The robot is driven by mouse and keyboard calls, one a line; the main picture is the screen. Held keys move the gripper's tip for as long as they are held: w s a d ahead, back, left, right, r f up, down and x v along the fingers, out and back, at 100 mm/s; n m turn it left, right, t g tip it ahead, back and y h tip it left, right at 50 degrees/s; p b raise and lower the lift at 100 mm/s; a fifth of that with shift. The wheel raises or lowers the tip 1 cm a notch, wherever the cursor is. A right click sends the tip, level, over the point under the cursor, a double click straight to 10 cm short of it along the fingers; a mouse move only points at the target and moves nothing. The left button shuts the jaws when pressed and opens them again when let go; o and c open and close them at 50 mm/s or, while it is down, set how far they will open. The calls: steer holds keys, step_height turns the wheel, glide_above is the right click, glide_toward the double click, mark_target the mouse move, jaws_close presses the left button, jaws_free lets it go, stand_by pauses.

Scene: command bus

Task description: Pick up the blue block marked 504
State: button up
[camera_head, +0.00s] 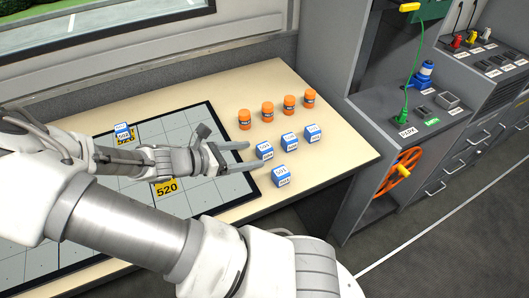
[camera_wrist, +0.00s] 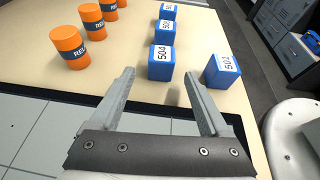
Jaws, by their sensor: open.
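My gripper (camera_head: 250,156) is open and empty over the table's near-right part, beside the mat's right edge. In the wrist view its two fingers (camera_wrist: 160,77) point toward a blue block with a white label reading 504 (camera_wrist: 161,66), just beyond the fingertips. This block is the left one of the row in the head view (camera_head: 265,151). The gripper touches neither.
Two more blue blocks (camera_head: 289,141) (camera_head: 312,133) continue the row. Several orange cylinders (camera_head: 267,111) stand behind it. Another blue block (camera_head: 122,129) stands on the gridded mat (camera_head: 180,203) near yellow number plates. A grey console (camera_head: 420,120) stands right of the table.

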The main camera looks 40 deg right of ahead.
mark_target(259, 152)
steer(key=b+x, duration=0.1)
steer(key=x, duration=0.3)
steer(key=shift+d+r, duration=0.1)
steer(key=shift+d, duration=0.2)
steer(key=shift+c, duration=0.2)
jaws_close()
